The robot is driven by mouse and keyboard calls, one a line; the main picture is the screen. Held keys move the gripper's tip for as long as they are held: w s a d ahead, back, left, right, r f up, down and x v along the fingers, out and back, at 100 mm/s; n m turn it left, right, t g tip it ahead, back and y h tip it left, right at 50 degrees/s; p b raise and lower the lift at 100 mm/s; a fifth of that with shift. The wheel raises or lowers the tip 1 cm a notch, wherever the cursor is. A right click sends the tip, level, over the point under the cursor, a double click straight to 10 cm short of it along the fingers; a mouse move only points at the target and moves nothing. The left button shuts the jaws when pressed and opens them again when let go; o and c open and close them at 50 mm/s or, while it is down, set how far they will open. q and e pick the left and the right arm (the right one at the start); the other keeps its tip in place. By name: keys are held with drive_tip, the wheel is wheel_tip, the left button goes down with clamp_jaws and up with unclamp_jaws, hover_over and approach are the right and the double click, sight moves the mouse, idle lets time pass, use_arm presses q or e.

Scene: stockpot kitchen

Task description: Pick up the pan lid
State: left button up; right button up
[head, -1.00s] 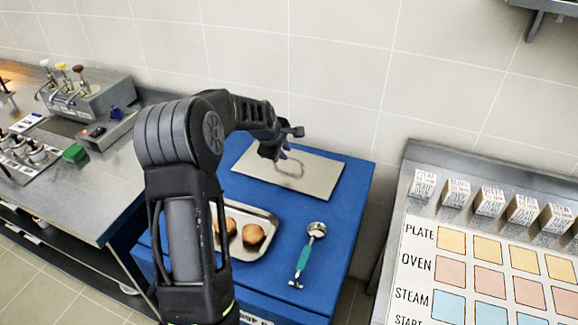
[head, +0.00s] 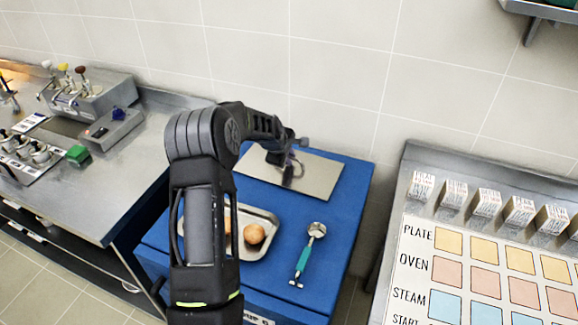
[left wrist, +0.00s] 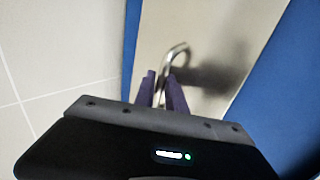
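The pan lid (head: 318,175) is a flat rectangular steel sheet with a raised looped handle, lying on the back of the blue cabinet top. In the left wrist view, the lid (left wrist: 215,32) shows with its curved handle (left wrist: 172,58) rising between the purple fingers. My left gripper (head: 290,158) is over the lid at the handle. In the left wrist view, its fingers (left wrist: 163,90) are close together on either side of the handle bar, and look shut on it. The lid looks to be resting on the surface. My right gripper is not in view.
A steel tray (head: 268,218) with brown round items (head: 254,233) stands in front of the lid, partly behind my left arm. A green-handled scoop (head: 304,262) lies right of it. A tiled wall is behind; a labelled panel (head: 480,270) is at right.

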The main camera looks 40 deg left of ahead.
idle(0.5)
use_arm(q)
clamp_jaws()
idle(1.3)
